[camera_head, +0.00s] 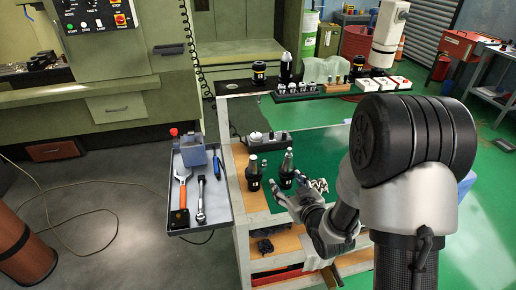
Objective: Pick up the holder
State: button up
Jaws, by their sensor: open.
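Two dark tool holders with grey upper parts stand upright near the left front of the green-topped cart (325,143). The left holder (254,178) is shorter. The right holder (286,176) has a taller pointed top. My gripper (299,191) is open, just right of and in front of the right holder, with its fingers pointing up and left toward it. I cannot tell whether a finger touches that holder. My gripper and arm hide part of the cart's right side.
A side tray (216,214) on the left carries an orange-handled wrench (183,188), a ratchet (201,198) and a blue-grey block (193,152). A rack of small parts (268,141) sits behind the holders. More holders and racks line the cart's back shelf. The green top's middle is clear.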

aim_at(256, 168)
jog(key=s+a+f+t+y+p, duration=0.2)
jog(key=s+a+f+y, duration=0.1)
jog(key=s+f, duration=0.1)
jog(key=b+x, duration=0.1)
jog(key=x, duration=0.5)
jog(key=b+x, duration=0.1)
jog(key=x, duration=0.4)
jog(key=r+b+x, duration=0.1)
jog(key=x, duration=0.5)
jog(key=shift+w+a, duration=0.25)
jog(key=shift+c, duration=0.3)
grip_shut()
jog(key=shift+w+r+t, duration=0.1)
jog(key=shift+r+t, duration=0.1)
jog(key=shift+t, duration=0.1)
